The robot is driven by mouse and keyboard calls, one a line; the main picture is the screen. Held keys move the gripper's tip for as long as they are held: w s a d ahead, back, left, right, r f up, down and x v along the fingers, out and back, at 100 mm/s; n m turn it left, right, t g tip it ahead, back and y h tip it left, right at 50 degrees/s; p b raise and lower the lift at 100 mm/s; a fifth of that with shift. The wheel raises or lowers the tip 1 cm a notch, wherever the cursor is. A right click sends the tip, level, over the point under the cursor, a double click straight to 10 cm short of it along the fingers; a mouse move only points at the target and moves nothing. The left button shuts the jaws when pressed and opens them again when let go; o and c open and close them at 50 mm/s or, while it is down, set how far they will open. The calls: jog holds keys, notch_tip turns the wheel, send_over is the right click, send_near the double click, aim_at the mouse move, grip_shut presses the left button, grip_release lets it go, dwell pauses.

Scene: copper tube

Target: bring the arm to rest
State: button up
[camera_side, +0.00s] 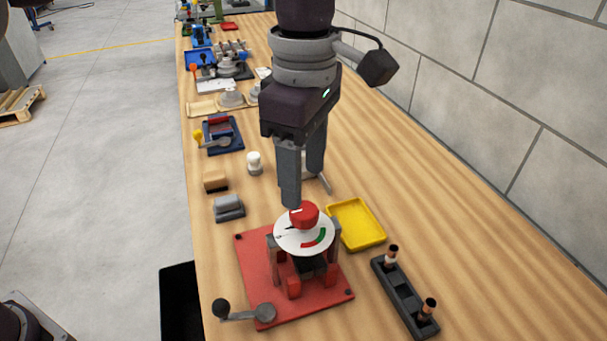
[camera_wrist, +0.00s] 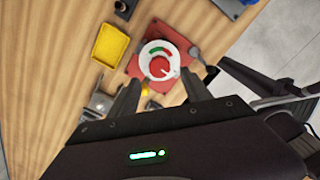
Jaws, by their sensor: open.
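My gripper (camera_side: 303,190) hangs above the bench, open and empty, with its fingers pointing down. In the side view its fingertips are just behind and above a red knob (camera_side: 304,214) on a white dial (camera_side: 303,236) with a red and green band. The dial is on a red fixture plate (camera_side: 325,289) with a grey lever at its front left. In the wrist view the gripper fingers (camera_wrist: 162,92) are spread apart, and the dial (camera_wrist: 150,56) with its red knob (camera_wrist: 159,67) shows beyond them. I see no contact between fingers and knob.
A yellow tray (camera_side: 357,224) lies right of the fixture, and a dark rack (camera_side: 404,298) with two copper-coloured pieces stands front right. A grey block (camera_side: 228,208), a tan block (camera_side: 215,181) and a white bottle (camera_side: 254,163) line the left. The right of the bench is clear.

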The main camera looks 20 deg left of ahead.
jog(key=s+a+r+m+t+h, duration=0.1)
jog(key=s+a+r+m, duration=0.3)
jog(key=a, duration=0.5)
jog(key=s+a+r+m+t+h, duration=0.15)
jog(key=s+a+r+m, duration=0.3)
jog(key=a, duration=0.45)
jog(key=s+a+f+m+t+y, duration=0.1)
jog(key=s+a+f+m, duration=0.2)
jog(key=s+m, duration=0.2)
jog(key=s+a+f+m+t+y, duration=0.1)
jog(key=s+a+f+m+t, duration=0.1)
jog(key=s+a+f+m, duration=0.2)
jog(key=s, duration=0.2)
jog(key=shift+s+m, duration=0.35)
jog(key=shift+y, duration=0.25)
